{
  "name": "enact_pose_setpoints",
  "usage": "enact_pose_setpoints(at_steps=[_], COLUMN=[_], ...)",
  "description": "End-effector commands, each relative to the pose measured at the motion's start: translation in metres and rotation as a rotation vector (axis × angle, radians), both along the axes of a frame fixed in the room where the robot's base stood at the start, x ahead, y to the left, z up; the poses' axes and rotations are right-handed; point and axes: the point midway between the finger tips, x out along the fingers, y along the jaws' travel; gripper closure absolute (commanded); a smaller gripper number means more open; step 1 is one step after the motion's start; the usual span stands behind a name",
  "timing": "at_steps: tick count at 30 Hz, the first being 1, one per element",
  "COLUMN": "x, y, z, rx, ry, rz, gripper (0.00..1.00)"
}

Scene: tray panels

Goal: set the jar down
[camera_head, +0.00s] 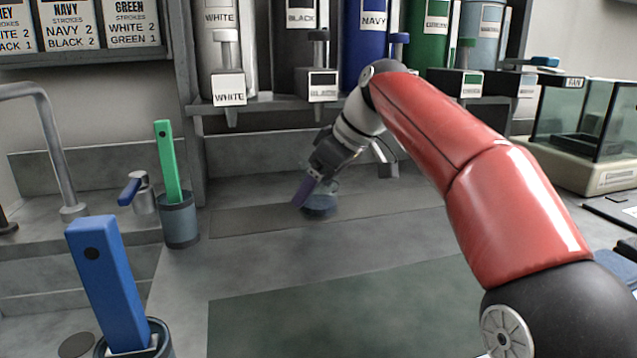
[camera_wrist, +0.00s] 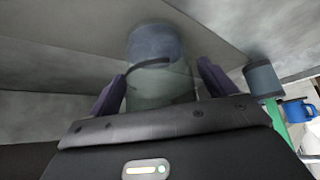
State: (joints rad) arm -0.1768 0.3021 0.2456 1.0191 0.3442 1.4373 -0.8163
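The jar (camera_head: 319,204) stands upright or nearly so low over the grey work surface, with dark blue at its bottom. Whether its base touches the surface is unclear. In the wrist view the jar (camera_wrist: 160,82) is clear-walled, with bluish contents at its far end and a dark curved line across it. My gripper (camera_head: 308,190) reaches down to it, tilted. In the wrist view the two purple fingers of my gripper (camera_wrist: 162,85) lie on either side of the jar. A narrow gap seems to show on the right; contact on the left is unclear.
Labelled dispensers, including a white one (camera_head: 227,88) and a navy one (camera_head: 374,40), line the back. A green-handled tool stands in a cup (camera_head: 179,220) at left, with a blue handle (camera_head: 106,285) nearer. A glass-walled scale (camera_head: 595,175) is at right. The front middle is clear.

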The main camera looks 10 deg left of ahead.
Motion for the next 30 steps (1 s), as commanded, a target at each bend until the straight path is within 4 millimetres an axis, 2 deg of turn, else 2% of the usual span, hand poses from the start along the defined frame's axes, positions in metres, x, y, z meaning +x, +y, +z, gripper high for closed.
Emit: enact_pose_setpoints(at_steps=[11, 14, 22, 30], x=[0.000, -0.002, -0.013, -0.019], y=[-0.001, -0.008, -0.039, -0.057], z=[0.007, 0.018, 0.071, 0.098], rx=[0.001, 0.001, 0.002, 0.002], ry=[-0.001, -0.002, -0.004, -0.001], rz=[-0.001, -0.001, -0.003, 0.000], gripper=[0.15, 0.15, 0.15, 0.15])
